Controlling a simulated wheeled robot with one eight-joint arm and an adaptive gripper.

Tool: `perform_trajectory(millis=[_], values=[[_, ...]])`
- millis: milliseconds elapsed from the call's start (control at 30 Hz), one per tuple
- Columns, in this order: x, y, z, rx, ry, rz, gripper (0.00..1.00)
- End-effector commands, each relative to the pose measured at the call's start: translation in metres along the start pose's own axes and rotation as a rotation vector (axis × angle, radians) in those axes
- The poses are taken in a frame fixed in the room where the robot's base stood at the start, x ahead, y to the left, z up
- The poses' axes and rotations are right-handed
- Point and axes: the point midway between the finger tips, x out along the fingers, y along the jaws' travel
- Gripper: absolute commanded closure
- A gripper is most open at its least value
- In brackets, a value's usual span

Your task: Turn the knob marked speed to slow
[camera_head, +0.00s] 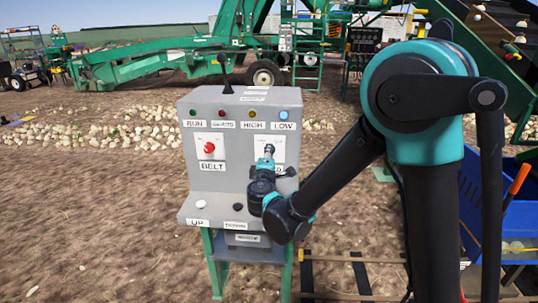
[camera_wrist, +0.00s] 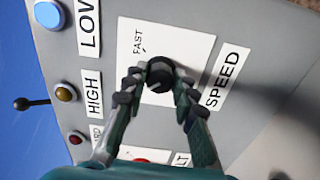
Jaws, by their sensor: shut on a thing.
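The grey control box (camera_head: 240,170) stands in the middle of the head view. Its speed knob (camera_wrist: 160,70) is round and black, on a white plate beside the SPEED label (camera_wrist: 227,79). My gripper (camera_wrist: 160,86) is shut on the knob, one finger on each side. In the head view my gripper (camera_head: 268,153) reaches the white plate (camera_head: 279,149) at the right of the panel and covers most of the knob. A FAST mark (camera_wrist: 138,40) shows on the plate. The slow mark is not visible, and the knob's pointer direction cannot be told.
A red BELT knob (camera_head: 209,147) is at the panel's left. Coloured lamps run along the top, with a blue one (camera_head: 284,115) at the right. White UP (camera_head: 201,204) and dark DOWN buttons are on the lower ledge. A blue crate (camera_head: 490,222) is at right.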

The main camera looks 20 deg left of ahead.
Motion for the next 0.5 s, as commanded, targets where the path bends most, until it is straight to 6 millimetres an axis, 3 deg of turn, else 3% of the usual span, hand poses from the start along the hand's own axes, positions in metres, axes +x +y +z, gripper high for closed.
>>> perform_trajectory(millis=[500], values=[[-0.0006, -0.0006, -0.0006, -0.046, 0.002, -0.001, 1.00]])
